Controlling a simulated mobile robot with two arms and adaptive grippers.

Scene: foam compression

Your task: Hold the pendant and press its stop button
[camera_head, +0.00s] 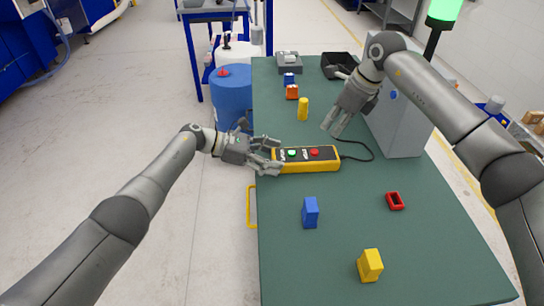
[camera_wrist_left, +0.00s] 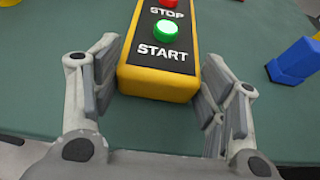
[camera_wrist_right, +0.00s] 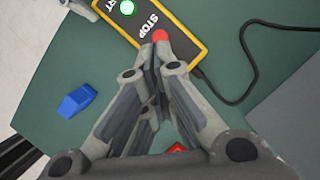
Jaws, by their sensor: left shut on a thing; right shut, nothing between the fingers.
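The pendant (camera_head: 303,155) is a yellow box with a black face, lying on the green table, with a red STOP button (camera_head: 314,152) at its right and a green START button (camera_head: 292,153) at its left. My left gripper (camera_head: 274,156) is shut on the pendant's START end, one finger on each long side, as the left wrist view (camera_wrist_left: 158,85) shows. My right gripper (camera_head: 331,130) is shut and empty, above and behind the STOP end. In the right wrist view its fingertips (camera_wrist_right: 155,52) appear just below the red button (camera_wrist_right: 160,35); the gap in height is unclear.
A black cable (camera_head: 360,146) runs from the pendant's right end towards a grey cabinet (camera_head: 398,115). A blue block (camera_head: 310,213), a yellow block (camera_head: 370,266) and a red hollow piece (camera_head: 395,201) stand in front. A yellow cylinder (camera_head: 303,109) stands behind.

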